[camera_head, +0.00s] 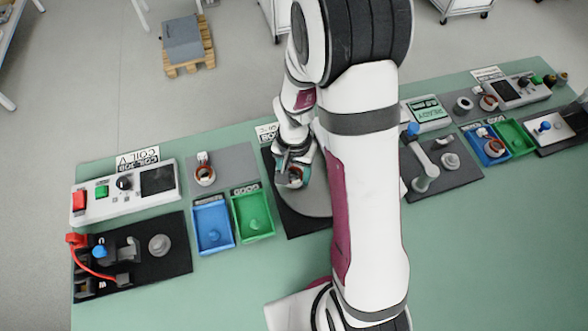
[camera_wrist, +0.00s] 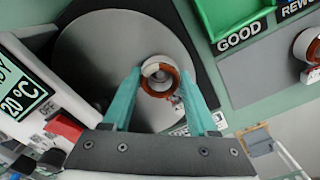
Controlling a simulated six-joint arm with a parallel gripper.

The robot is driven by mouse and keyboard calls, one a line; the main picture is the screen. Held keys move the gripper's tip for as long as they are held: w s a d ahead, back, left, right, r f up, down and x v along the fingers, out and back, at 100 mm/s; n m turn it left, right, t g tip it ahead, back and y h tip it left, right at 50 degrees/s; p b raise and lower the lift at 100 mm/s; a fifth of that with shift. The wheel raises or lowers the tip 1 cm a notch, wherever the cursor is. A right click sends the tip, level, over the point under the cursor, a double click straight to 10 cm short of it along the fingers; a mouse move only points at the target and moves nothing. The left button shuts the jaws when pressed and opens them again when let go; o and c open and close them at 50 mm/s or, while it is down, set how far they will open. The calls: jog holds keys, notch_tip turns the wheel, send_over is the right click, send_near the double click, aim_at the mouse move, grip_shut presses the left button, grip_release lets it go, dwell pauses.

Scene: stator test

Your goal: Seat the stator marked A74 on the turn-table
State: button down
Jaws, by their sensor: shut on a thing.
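My gripper (camera_head: 291,172) is over the turn-table (camera_head: 318,203), a grey disc on a black base, in the head view. In the wrist view its teal fingers (camera_wrist: 161,76) are shut on a stator (camera_wrist: 159,66), a white ring with copper windings. The stator's open end faces the camera, and it overlaps the right part of the grey turn-table disc (camera_wrist: 105,62). I cannot tell whether it touches the disc or hangs just above it. No A74 mark can be read on it. My arm hides part of the turn-table in the head view.
Another stator (camera_head: 204,174) stands on a grey pad to the left. A blue bin (camera_head: 213,240) and a green bin (camera_head: 265,234) sit left of the turn-table. The coil tester (camera_head: 88,207) is far left. More stations stand right of my arm. The front bench is clear.

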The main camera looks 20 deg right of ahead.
jog(key=shift+c, duration=0.5)
grip_release()
notch_tip(320, 180, up, 16)
jog(key=shift+f, duration=0.1)
